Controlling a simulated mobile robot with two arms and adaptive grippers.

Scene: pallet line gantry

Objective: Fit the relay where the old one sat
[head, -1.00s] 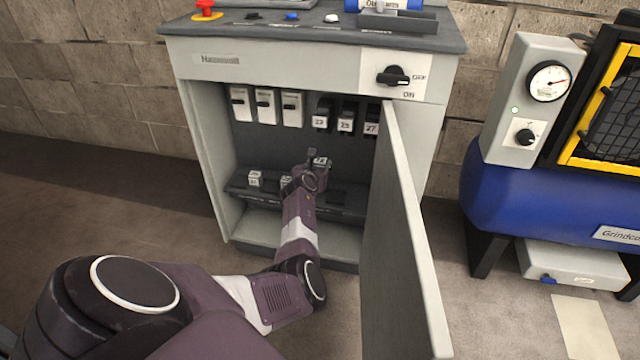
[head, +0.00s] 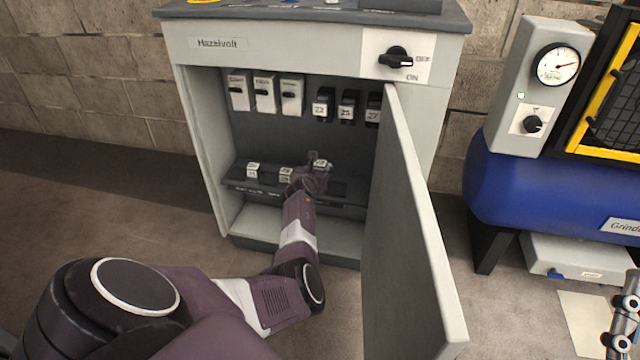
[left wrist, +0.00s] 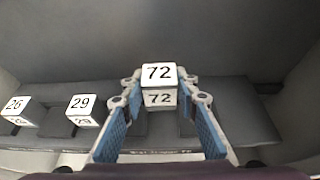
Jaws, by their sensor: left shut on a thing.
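A white-faced relay marked 72 (left wrist: 159,75) is between the blue-padded fingers of my left gripper (left wrist: 160,98), which is shut on it. In the head view the left gripper (head: 318,174) holds this relay (head: 320,163) over the right part of the low dark shelf (head: 238,184) inside the open cabinet. Relays 26 (head: 253,169) and 29 (head: 285,173) sit to its left on that shelf. I cannot tell whether relay 72 touches the shelf. What seems to be my right gripper (head: 625,320) is cut off at the lower right edge.
Three white units (head: 265,94) and dark units labelled 23 (head: 321,106), 25 (head: 347,108) and 27 (head: 373,110) hang on the cabinet's back wall. The open door (head: 410,240) stands close right of my left arm. A blue compressor (head: 490,180) is farther right.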

